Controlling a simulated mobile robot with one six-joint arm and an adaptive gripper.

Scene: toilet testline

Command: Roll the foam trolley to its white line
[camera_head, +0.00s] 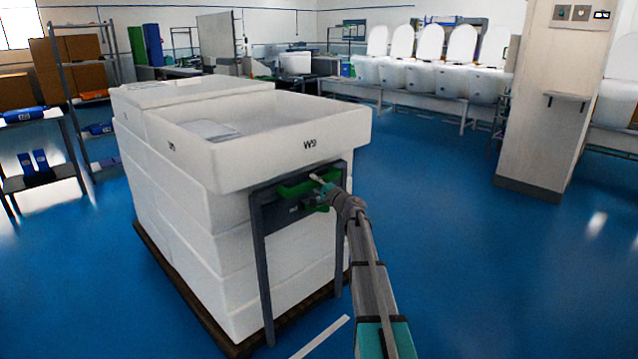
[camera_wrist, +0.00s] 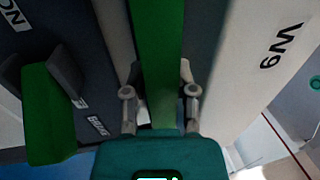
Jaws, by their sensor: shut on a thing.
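The foam trolley (camera_head: 225,200) stands in the middle of the head view, a stack of white foam boxes on a dark base with a grey push frame (camera_head: 262,240) at its near end. A green handle bar (camera_head: 297,187) crosses the frame below the box marked W9. My gripper (camera_head: 325,187) is shut on the green handle; in the wrist view the handle (camera_wrist: 157,50) runs between the two fingers (camera_wrist: 160,95).
A beige pillar (camera_head: 555,110) stands at the right. A rack with blue items (camera_head: 40,160) is at the left. Benches with several white toilets (camera_head: 430,70) line the back. The blue floor (camera_head: 450,240) right of the trolley is clear.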

